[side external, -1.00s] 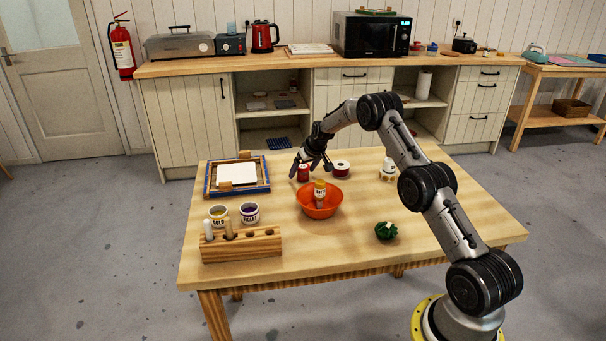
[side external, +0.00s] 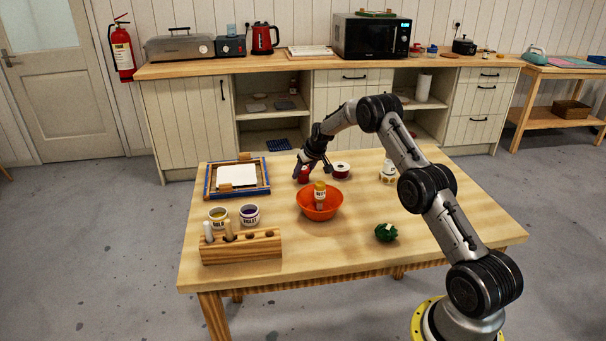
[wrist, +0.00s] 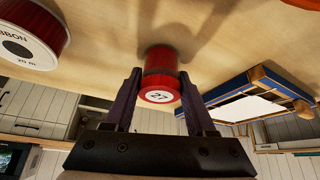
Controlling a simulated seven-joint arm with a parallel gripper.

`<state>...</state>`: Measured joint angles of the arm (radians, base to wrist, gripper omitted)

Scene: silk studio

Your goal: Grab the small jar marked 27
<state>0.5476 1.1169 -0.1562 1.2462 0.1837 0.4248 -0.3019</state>
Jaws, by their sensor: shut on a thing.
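The small red jar (wrist: 160,77) shows a white round label reading 27 in the wrist view. It stands on the table (side external: 420,225) towards its far side, and in the side view the red jar (side external: 304,174) is partly hidden by my gripper. My gripper (wrist: 159,92) has a finger on each side of the jar and is shut on it. In the side view my gripper (side external: 310,168) reaches down from above. I see no gap between the jar and the table.
A red ribbon spool (side external: 341,170) stands close to the right of the jar. An orange bowl (side external: 321,213) with a yellow-capped bottle is in front. A blue-edged frame (side external: 237,192) lies to the left. The table's right side is mostly clear.

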